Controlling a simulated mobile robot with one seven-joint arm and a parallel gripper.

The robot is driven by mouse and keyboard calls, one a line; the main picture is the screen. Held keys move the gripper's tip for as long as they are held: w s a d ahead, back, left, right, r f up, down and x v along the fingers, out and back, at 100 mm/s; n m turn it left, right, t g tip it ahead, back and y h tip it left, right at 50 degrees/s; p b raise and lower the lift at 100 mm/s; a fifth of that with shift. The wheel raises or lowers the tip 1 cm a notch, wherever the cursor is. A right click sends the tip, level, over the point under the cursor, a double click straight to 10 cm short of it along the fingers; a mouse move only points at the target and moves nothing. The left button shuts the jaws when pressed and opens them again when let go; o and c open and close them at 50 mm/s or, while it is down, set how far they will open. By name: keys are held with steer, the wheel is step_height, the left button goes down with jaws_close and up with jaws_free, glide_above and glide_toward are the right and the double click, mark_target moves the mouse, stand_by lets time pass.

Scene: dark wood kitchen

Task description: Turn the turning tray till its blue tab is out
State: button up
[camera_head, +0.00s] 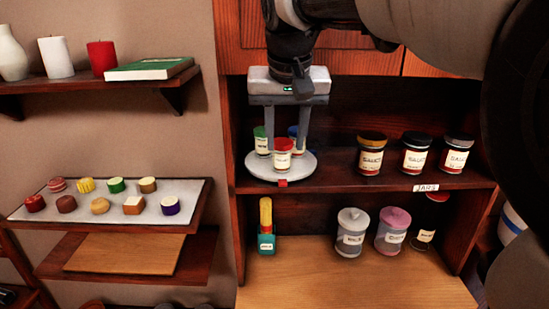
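The turning tray (254,168) is a pale round disc on the upper shelf of the cabinet. A red tab (283,183) sticks out at its front edge. No blue tab is in view. Three jars stand on the tray: a red-lidded jar (283,156) at the front, a green-lidded jar (261,142) at the left, and a blue-lidded jar (293,131) partly hidden behind a finger. My gripper (286,148) points down over the tray with its fingers apart. The fingertips are near the jars; I cannot tell whether they touch anything.
Three dark sauce jars (415,155) stand right of the tray, near a "JARS" label (426,188). The wooden counter (350,285) in front is clear.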

mark_target(283, 183)
steer(key=x, duration=1.3)
steer(key=shift+w+b, duration=0.1)
steer(key=shift+b, duration=0.2)
jaws_close()
